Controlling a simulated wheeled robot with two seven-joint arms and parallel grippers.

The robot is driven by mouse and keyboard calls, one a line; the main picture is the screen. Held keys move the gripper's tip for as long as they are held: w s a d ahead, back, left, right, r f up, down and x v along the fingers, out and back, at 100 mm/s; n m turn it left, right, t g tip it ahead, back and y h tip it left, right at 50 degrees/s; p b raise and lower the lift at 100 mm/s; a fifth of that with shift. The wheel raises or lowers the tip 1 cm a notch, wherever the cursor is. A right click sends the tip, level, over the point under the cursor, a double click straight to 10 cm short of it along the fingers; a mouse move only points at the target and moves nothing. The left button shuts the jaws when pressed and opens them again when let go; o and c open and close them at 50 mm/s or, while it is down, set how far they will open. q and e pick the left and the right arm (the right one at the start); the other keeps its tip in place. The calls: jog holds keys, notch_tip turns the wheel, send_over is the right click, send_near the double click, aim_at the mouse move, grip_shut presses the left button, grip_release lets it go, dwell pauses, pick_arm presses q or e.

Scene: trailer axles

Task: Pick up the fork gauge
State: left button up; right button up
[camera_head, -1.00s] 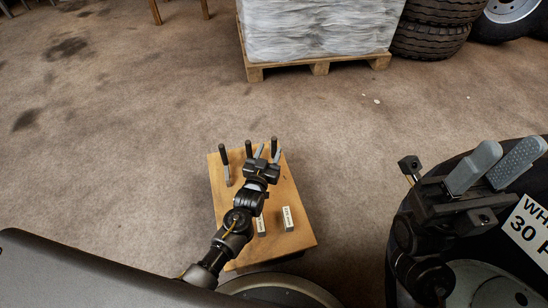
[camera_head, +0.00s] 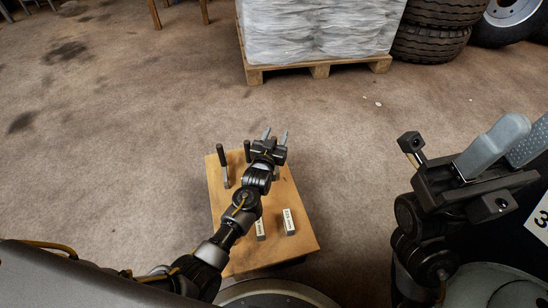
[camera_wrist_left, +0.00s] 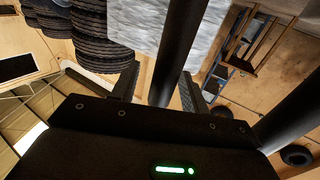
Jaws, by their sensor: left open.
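Black-handled tools stand at the back of a wooden board (camera_head: 302,222). One (camera_head: 221,155) is at the left with a grey lower part, and another (camera_head: 247,151) stands beside my gripper. I cannot tell which tool is the fork gauge. My left gripper (camera_head: 275,134) is open over the board's back right part and hides what stands there. In the left wrist view, a dark upright handle (camera_wrist_left: 177,55) lies between the two fingers (camera_wrist_left: 158,88), with no clear contact. My right gripper (camera_head: 512,142) is open and empty at the right.
Two small labelled blocks, one at the right (camera_head: 288,221) and one at the left (camera_head: 260,230), lie on the board's front part. In the left wrist view another dark rod (camera_wrist_left: 300,105) is at the right. A wrapped pallet load (camera_head: 318,30) and tires (camera_head: 430,42) stand behind. The floor between is clear.

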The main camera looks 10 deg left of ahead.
pick_arm(q)
grip_shut()
dwell(0.3)
